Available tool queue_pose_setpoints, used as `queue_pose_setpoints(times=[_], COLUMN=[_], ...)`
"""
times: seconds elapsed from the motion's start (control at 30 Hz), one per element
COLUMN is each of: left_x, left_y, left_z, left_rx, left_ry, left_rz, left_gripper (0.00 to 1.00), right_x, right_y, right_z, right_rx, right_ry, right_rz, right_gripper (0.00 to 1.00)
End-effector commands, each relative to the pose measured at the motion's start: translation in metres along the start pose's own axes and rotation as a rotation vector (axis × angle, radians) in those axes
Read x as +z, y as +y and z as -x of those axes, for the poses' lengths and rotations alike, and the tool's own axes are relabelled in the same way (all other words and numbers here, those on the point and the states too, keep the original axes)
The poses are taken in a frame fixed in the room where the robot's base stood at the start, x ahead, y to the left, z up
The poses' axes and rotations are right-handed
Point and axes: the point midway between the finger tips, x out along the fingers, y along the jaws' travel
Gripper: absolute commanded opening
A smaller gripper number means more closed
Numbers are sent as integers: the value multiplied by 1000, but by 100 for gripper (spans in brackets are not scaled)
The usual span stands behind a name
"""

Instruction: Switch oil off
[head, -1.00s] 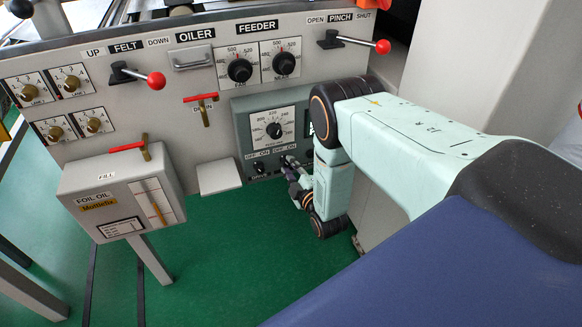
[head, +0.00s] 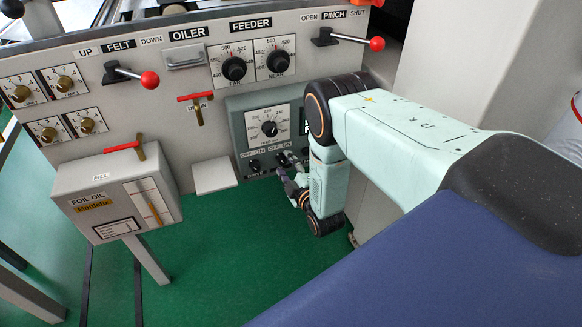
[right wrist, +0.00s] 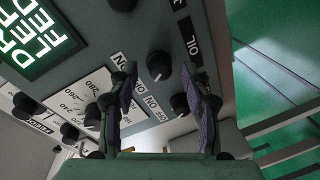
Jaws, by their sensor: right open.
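The oil switch (right wrist: 158,65) is a small dark round knob on the grey control panel (right wrist: 105,28). In the right wrist view it has an OFF/ON label on one side and an OIL label (right wrist: 190,38) on the other. My right gripper (right wrist: 158,70) is open, its two fingertips on either side of this knob in the picture; I cannot tell whether they touch it. In the head view, the right gripper (head: 284,166) is at the panel's lower edge and partly hides the switch. Which way the knob points is unclear. My left gripper is not in view.
Another dark knob (right wrist: 180,104) sits close by, beside one finger. The dial (head: 270,128) and a lit green display (right wrist: 38,38) are on the same panel. A foil oil box (head: 112,195) and a pale ledge (head: 214,176) stand to the left. Green floor lies below.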

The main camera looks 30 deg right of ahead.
Motion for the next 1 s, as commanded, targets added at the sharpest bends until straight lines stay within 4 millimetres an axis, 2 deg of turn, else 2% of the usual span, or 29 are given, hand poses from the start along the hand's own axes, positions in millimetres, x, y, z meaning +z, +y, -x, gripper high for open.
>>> queue_pose_setpoints(times=[0.17,0.6,0.8,1.0], left_x=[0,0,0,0], left_y=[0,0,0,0], left_z=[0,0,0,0], left_rx=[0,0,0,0], left_ry=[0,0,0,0], left_rz=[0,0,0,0], left_gripper=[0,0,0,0], right_x=[1,1,0,0], right_y=[-1,-1,0,0], right_z=[20,101,117,119], right_rx=[-4,-3,0,1], right_ry=[-2,-2,-1,0], right_rz=[0,1,0,0], right_gripper=[48,48,48,48])
